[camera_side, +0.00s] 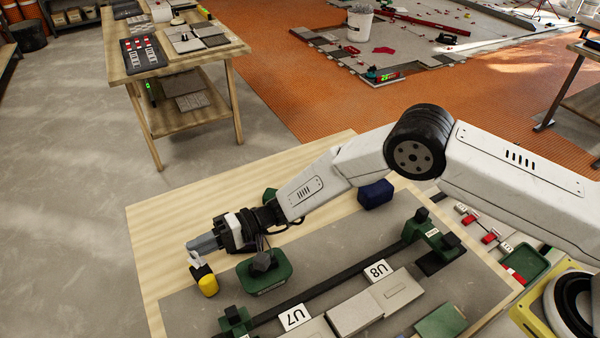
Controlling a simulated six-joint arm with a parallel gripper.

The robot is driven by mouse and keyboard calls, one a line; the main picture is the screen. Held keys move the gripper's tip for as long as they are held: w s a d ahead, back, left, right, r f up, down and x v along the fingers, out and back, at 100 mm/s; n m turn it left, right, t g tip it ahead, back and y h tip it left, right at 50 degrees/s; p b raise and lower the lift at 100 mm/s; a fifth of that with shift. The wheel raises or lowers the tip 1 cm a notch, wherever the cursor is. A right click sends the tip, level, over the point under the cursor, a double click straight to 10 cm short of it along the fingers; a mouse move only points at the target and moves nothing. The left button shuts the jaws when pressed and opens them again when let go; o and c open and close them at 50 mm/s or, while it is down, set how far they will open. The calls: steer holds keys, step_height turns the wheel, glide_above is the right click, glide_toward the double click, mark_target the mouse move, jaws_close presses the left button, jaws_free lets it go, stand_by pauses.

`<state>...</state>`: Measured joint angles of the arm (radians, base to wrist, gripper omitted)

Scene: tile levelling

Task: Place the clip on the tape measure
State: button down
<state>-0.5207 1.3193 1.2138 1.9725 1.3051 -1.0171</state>
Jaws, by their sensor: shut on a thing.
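My gripper (196,254) is at the left part of the wooden table, pointing left and down, and is shut on a small white piece, which looks like the clip (199,270). A small yellow object (208,285) with a dark part, likely the tape measure, is directly below the white piece. I cannot tell whether the two touch or are a little apart. The fingers hide part of the white piece.
A green tray (264,281) holding a dark grey block (263,261) stands close to the right of my gripper. A blue block (376,193) sits at the back.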

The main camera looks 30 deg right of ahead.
mark_target(206, 266)
steer(key=shift+w+a+f, duration=0.15)
steer(key=shift+f, duration=0.05)
steer(key=shift+f, duration=0.1)
steer(key=shift+w+a+f, duration=0.1)
steer(key=shift+w+f, duration=0.05)
steer(key=shift+f, duration=1.5)
steer(key=shift+f, duration=0.2)
steer(key=c, duration=0.5)
jaws_free()
steer(key=shift+c, duration=0.2)
steer(key=shift+r, duration=0.25)
steer(key=d, duration=1.2)
steer(key=shift+w, duration=0.25)
